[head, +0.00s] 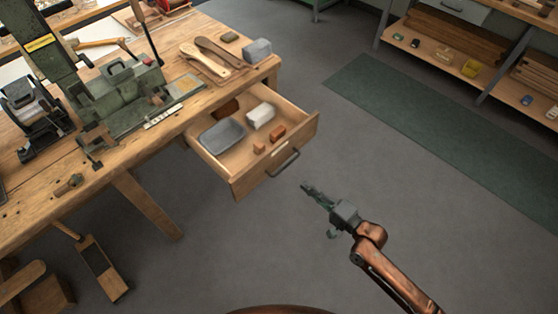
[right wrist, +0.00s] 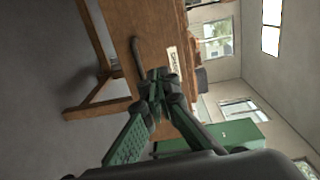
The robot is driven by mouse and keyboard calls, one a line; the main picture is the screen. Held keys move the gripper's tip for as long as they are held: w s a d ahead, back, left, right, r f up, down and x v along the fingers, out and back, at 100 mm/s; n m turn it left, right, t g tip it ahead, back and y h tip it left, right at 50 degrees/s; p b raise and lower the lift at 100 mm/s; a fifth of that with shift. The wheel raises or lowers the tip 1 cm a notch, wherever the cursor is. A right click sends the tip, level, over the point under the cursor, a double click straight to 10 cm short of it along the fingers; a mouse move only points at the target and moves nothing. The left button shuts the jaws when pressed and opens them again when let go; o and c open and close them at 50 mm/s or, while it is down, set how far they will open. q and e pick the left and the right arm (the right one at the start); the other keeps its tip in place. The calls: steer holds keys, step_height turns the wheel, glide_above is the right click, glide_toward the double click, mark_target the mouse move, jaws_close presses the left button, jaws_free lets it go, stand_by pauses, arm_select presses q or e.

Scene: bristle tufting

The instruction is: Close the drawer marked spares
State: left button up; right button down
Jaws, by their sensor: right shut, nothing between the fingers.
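The wooden drawer (head: 240,181) stands pulled out from the right end of the workbench, with a dark bar handle (head: 284,163) on its front. In the right wrist view, a pale label (right wrist: 173,59) reading as spares is on the drawer front (right wrist: 152,22), beside the handle (right wrist: 137,54). My right gripper (head: 306,187) is shut and empty, in front of the drawer and a little right of the handle in the head view. Its closed fingertips (right wrist: 157,76) point at the drawer front; whether they touch it I cannot tell. My left gripper is out of view.
The drawer holds a grey tray (head: 222,134), a white block (head: 261,115) and small reddish-brown blocks (head: 277,133). The workbench (head: 135,160) carries a green machine (head: 120,95) and wooden tools. Open grey floor and a green mat (head: 440,130) lie to the right.

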steer(key=r, duration=0.1)
steer(key=b, duration=0.2)
glide_toward(273, 155)
steer(key=a, duration=0.1)
steer(key=x, duration=0.2)
steer(key=b+x, duration=0.1)
steer(key=x, duration=0.2)
steer(key=shift+w+d+f, duration=0.2)
steer(key=shift+w, duration=0.1)
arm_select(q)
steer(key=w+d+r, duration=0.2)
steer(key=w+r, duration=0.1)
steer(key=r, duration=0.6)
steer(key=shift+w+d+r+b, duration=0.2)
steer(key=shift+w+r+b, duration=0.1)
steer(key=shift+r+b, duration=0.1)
arm_select(e)
steer(key=shift+w+a+r, duration=0.1)
steer(key=shift+w+a, duration=0.25)
